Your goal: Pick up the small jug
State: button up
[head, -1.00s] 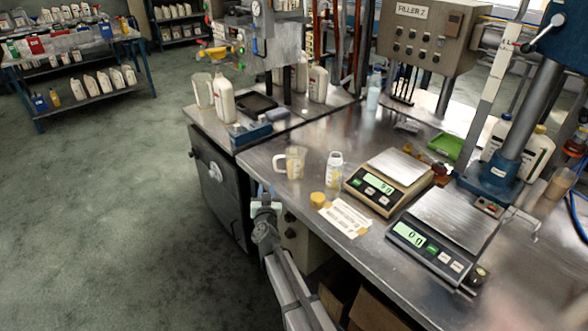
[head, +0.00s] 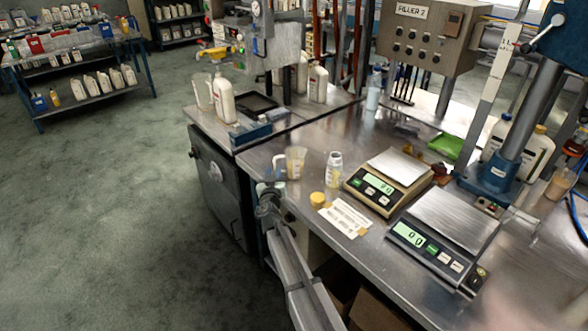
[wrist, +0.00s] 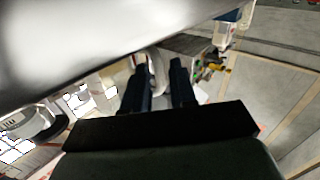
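The small jug (head: 297,163) is a clear cup with a yellowish tint, upright near the front edge of the steel bench (head: 262,156). Its handle faces left, towards my gripper (head: 279,166), which is at the handle side at about jug height. In the wrist view, the two dark fingers of my gripper (wrist: 160,80) stand apart with the pale curved handle (wrist: 157,72) between them. They look open around it; I cannot tell whether either finger touches it. The fingertips are hard to make out in the head view.
A white-capped bottle (head: 334,170) stands just right of the jug. A yellow cap (head: 318,199) and a paper label (head: 345,219) lie in front. Two scales (head: 375,187) (head: 425,243) stand to the right. A larger clear jug (head: 203,92) stands behind on the left bench.

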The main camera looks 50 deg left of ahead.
aim_at(275, 166)
jog(key=shift+r+x, duration=0.2)
jog(key=shift+x, duration=1.2)
jog(key=shift+r+x, duration=0.2)
jog(key=shift+x, duration=1.25)
jog(key=shift+d, duration=0.15)
grip_shut()
